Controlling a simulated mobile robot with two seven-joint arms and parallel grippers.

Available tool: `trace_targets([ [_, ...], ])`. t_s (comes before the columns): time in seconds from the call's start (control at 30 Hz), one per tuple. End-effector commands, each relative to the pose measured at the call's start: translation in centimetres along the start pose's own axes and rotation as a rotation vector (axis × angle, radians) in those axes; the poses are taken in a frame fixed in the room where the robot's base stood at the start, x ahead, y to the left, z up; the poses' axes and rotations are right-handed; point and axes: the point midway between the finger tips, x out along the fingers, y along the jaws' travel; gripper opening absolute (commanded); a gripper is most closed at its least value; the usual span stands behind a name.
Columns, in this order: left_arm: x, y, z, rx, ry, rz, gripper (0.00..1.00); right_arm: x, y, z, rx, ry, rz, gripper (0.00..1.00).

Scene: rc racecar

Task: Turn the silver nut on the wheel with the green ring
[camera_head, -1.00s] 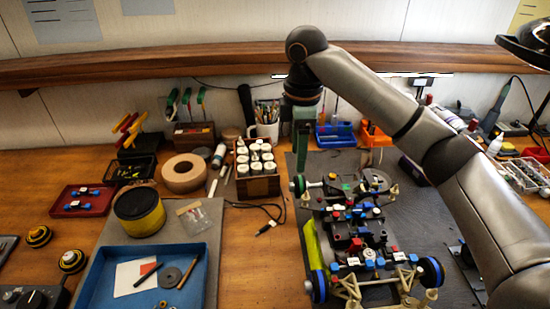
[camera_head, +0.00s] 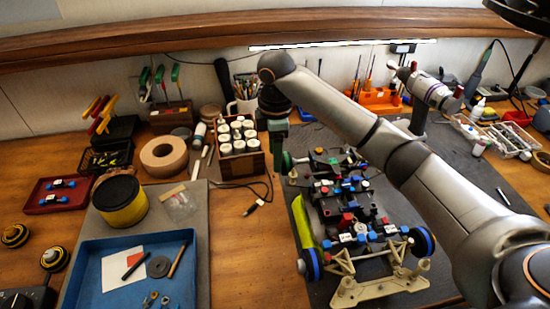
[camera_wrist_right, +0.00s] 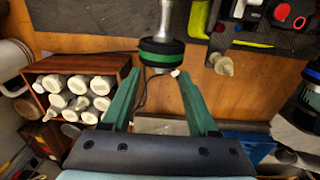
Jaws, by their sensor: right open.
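The wheel with the green ring (camera_head: 287,162) is at the far left corner of the racecar (camera_head: 350,215). In the right wrist view the black wheel with its green ring (camera_wrist_right: 161,56) is at the end of a silver axle. A small pale tip (camera_wrist_right: 174,73), perhaps the nut, shows at its near face. My right gripper (camera_wrist_right: 158,74) is open, its green fingers either side of and just short of the wheel, apart from it. In the head view the right gripper (camera_head: 279,145) is just above and left of that wheel, partly overlapping it. My left gripper is not in view.
A wooden box of white-capped bottles (camera_head: 238,165) stands left of the right gripper. A black cable (camera_head: 252,200) lies on the table between box and car. A blue tray (camera_head: 88,270) is at the front left. A drill-like tool (camera_head: 425,92) stands behind the arm.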

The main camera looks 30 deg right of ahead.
Motion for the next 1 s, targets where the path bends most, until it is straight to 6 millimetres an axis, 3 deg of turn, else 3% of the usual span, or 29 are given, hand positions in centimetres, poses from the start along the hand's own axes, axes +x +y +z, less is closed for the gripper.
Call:
trace_targets([
  [0.2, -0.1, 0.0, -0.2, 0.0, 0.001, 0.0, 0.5, 1.9, 0.0, 0.0, 0.001, -0.001, -0.001, 0.6],
  [0.5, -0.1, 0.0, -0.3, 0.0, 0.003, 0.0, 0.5, 2.1, 0.0, 0.0, 0.001, 0.0, 0.0, 0.6],
  [1.0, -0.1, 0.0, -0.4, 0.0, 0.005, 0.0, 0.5, 2.1, 0.0, 0.0, 0.001, 0.0, 0.0, 0.05],
])
